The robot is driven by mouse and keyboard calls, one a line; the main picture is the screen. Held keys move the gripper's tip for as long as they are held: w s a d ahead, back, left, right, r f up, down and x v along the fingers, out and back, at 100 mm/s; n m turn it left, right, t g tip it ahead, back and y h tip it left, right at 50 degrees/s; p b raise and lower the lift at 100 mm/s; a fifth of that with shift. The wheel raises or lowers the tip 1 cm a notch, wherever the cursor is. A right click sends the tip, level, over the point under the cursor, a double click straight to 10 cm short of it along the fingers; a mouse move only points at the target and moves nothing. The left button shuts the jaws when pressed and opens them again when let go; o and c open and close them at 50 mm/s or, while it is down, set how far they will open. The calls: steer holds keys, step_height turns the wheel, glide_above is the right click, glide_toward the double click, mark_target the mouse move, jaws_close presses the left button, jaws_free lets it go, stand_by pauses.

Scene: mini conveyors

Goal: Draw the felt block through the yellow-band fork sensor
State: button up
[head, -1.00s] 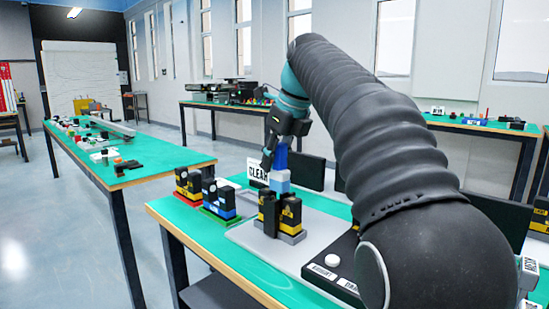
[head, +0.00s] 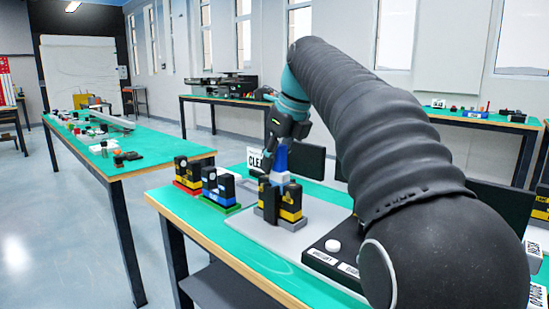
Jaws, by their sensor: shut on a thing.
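The yellow-band fork sensor (head: 291,206), two black posts with yellow marks on a grey base, stands on a light grey plate at the front of the near table. My gripper (head: 280,147) is above it, fingers pointing down, shut on the blue upper part of the felt block (head: 281,160). The block's pale lower part shows between the tops of the posts, and the rest is hidden behind them. I cannot tell whether it touches them.
Two similar black forks stand to the left, one on a red base (head: 187,174), one blue-marked on a green base (head: 219,188). A black button box (head: 333,246) is at front right.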

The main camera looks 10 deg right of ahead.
steer(key=shift+f+b, duration=0.45)
steer(key=shift+f, duration=0.5)
steer(key=shift+r, duration=0.15)
steer(key=shift+r+p, duration=1.3)
steer(key=shift+p, duration=0.25)
steer(key=shift+r, duration=1.35)
